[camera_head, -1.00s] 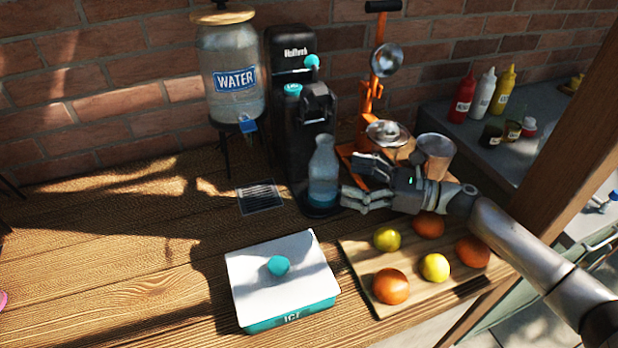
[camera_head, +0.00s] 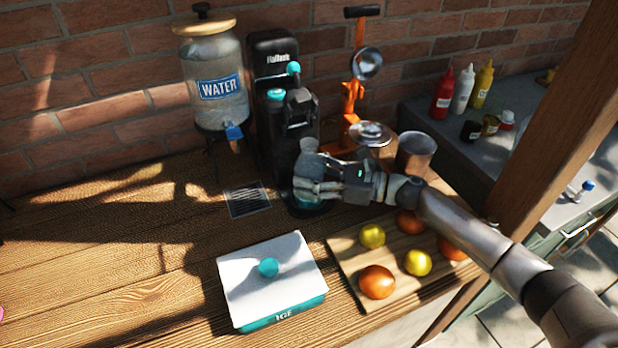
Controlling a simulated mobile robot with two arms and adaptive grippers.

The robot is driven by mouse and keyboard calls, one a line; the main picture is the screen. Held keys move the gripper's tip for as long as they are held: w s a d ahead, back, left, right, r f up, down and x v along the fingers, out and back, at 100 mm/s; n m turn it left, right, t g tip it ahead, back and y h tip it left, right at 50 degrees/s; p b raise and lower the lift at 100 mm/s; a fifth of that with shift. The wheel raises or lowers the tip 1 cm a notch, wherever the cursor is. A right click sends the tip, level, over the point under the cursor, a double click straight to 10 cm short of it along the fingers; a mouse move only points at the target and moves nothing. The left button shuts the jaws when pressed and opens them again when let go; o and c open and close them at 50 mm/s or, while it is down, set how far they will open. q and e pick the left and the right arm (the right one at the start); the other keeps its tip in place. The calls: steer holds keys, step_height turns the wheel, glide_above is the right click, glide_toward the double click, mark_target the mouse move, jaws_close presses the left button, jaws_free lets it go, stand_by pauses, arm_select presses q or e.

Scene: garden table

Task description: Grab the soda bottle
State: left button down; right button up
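The soda bottle (camera_head: 308,147) is clear with a teal base. It stands upright on the foot of the black soda machine (camera_head: 276,130), mostly covered by my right gripper. My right gripper (camera_head: 310,173) has come in from the right and is at the bottle. One set of fingers crosses in front of the bottle's lower body, another part is near its neck. I cannot tell whether the fingers press on it. My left gripper is not in view.
A water dispenser (camera_head: 214,75) stands left of the machine, an orange juicer press (camera_head: 352,105) and metal cup (camera_head: 414,153) right. In front are a white-lidded ice box (camera_head: 272,285) and a cutting board (camera_head: 347,262) with fruit.

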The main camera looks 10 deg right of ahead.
steer(key=shift+r, duration=0.1)
steer(key=c, duration=0.8)
steer(key=shift+r, duration=0.15)
steer(key=shift+c, duration=0.2)
steer(key=shift+r+b, duration=0.6)
steer(key=shift+r, duration=0.5)
steer(key=s+d+r+b, duration=0.5)
steer(key=s+r, duration=0.5)
steer(key=s, duration=0.2)
steer(key=shift+d+r, duration=0.15)
steer(key=shift+d, duration=0.75)
